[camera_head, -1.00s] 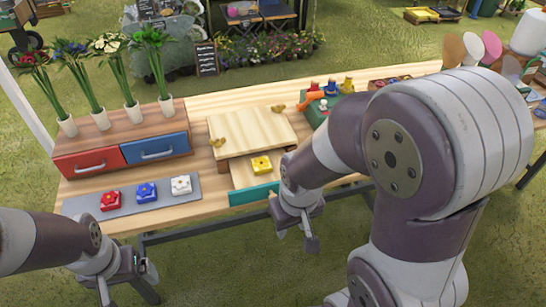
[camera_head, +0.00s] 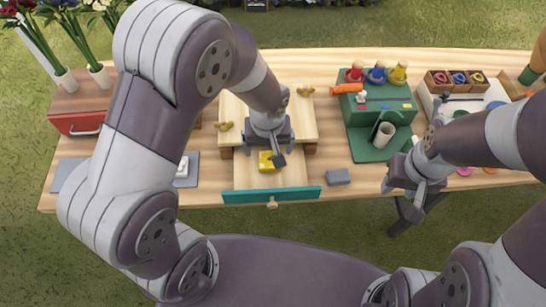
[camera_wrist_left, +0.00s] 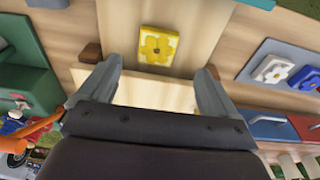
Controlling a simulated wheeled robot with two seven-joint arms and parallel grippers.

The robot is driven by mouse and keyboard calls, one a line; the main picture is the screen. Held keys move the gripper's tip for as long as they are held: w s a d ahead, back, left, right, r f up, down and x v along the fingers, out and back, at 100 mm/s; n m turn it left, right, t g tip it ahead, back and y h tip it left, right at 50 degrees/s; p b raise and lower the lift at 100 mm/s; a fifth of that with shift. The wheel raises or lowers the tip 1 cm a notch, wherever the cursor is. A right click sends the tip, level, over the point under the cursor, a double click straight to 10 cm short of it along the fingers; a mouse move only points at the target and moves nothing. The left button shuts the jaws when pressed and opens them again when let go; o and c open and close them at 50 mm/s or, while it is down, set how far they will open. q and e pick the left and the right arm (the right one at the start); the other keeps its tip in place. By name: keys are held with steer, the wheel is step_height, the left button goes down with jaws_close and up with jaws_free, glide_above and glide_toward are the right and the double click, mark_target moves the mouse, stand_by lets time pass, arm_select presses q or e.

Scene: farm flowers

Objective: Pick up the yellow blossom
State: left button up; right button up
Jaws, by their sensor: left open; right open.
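The yellow blossom (camera_head: 267,161) is a square block with a flower on top. It rests in the pulled-out wooden drawer (camera_head: 245,180) with a teal front (camera_head: 240,197). My left gripper (camera_head: 279,156) is open and hangs above the blossom, partly covering it in the head view. In the left wrist view the blossom (camera_wrist_left: 159,45) lies beyond the fingertips of the left gripper (camera_wrist_left: 158,66), between their lines, and nothing is held. My right gripper (camera_head: 408,203) is open and empty, off to the right near the table's front edge.
A green stand (camera_head: 375,115) with a grey cup and coloured pegs is right of the drawer. A small grey block (camera_head: 338,177) lies between them. White (camera_wrist_left: 306,76) and blue (camera_wrist_left: 272,69) blossoms sit on a grey mat. Vases stand on the red-drawer cabinet (camera_head: 75,124).

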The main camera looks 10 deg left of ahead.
mark_target(269, 159)
arm_select(q)
steer(key=f, duration=0.1)
steer(key=w+f, duration=0.1)
steer(key=shift+w+d+f, duration=0.15)
steer(key=shift+d+f, duration=0.2)
steer(key=shift+f, duration=0.05)
steer(key=f, duration=0.5)
steer(key=shift+a, duration=0.4)
steer(key=shift+w+d, duration=0.1)
steer(key=shift+w, duration=0.1)
steer(key=c, duration=1.1)
